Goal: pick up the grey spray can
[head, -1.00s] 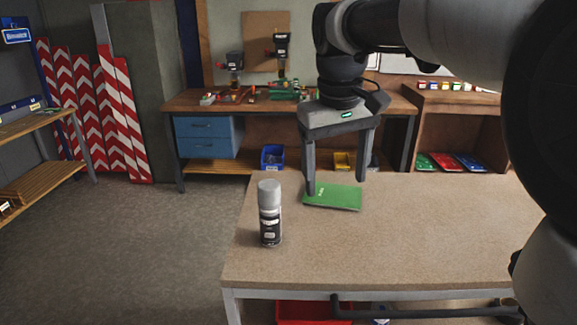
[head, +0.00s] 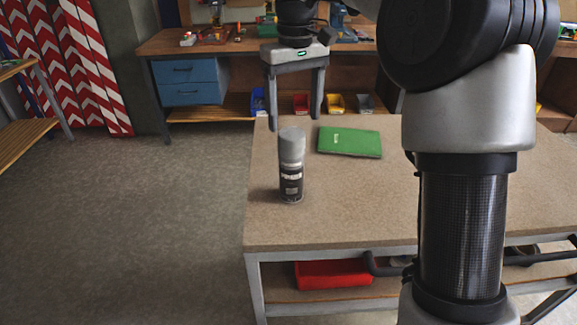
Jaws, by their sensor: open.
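The grey spray can (head: 291,168) stands upright on the near left part of the tan table (head: 330,218). It has a grey cap and a dark body with a pale label. My gripper (head: 294,121) is open and empty, its two fingers pointing down. In the head view the fingertips show just above and behind the can's cap, and the gripper looks apart from the can. The exact distance between them cannot be told from this view.
A green booklet (head: 349,142) lies on the table right of the can. A red bin (head: 333,273) is on the shelf below. A workbench with blue drawers (head: 187,81) stands behind. Bare floor lies left of the table.

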